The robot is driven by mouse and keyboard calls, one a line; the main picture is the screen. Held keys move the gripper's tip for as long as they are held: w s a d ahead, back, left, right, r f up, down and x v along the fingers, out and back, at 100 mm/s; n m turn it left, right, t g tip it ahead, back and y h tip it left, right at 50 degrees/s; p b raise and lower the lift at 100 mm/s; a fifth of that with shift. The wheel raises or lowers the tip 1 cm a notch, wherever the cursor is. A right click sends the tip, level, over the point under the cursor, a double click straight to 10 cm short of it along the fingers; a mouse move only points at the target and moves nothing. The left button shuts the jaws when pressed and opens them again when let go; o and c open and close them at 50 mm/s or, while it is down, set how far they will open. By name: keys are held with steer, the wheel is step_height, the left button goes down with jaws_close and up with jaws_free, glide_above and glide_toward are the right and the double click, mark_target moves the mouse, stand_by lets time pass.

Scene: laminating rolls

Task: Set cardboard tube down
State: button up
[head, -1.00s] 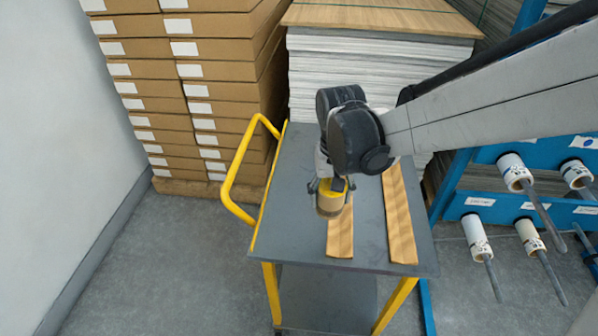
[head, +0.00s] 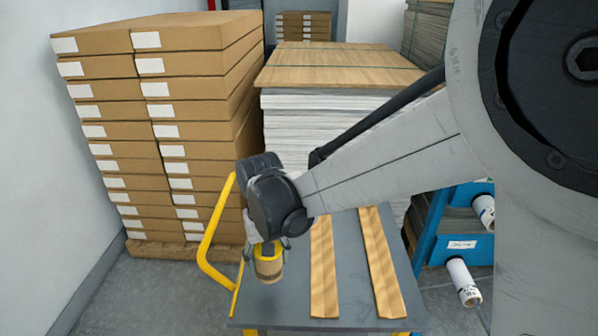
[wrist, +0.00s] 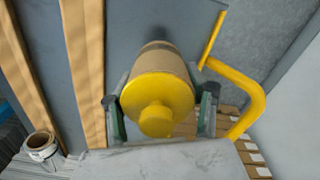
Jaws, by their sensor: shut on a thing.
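A brown cardboard tube (wrist: 161,57) with a yellow end plug (wrist: 155,98) is in my gripper (wrist: 160,112), whose fingers lie on both sides of it in the wrist view. The tube end also shows below my gripper in the head view (head: 268,268). It is over the left part of a grey cart top (head: 345,270), left of two wooden strips. I cannot tell whether the tube touches the cart top. My wrist hides part of the tube in the head view.
The left wooden strip (head: 323,270) and right wooden strip (head: 381,265) lie on the cart. A yellow handle (head: 211,240) rises at its left. Stacked boxes (head: 165,130) and a sheet stack (head: 325,85) stand behind; a blue rack (head: 440,245) stands right.

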steer(key=w+f, duration=0.2)
steer(key=w, duration=0.1)
steer(key=w+a, duration=0.1)
steer(key=shift+w+f, duration=0.3)
steer(key=shift+f, duration=0.1)
steer(key=shift+f+b, duration=0.35)
steer(key=shift+f, duration=1.6)
steer(key=shift+f, duration=0.1)
steer(key=shift+f, duration=0.15)
steer(key=o, duration=1.1)
steer(key=shift+o, duration=0.2)
steer(key=shift+r, duration=0.2)
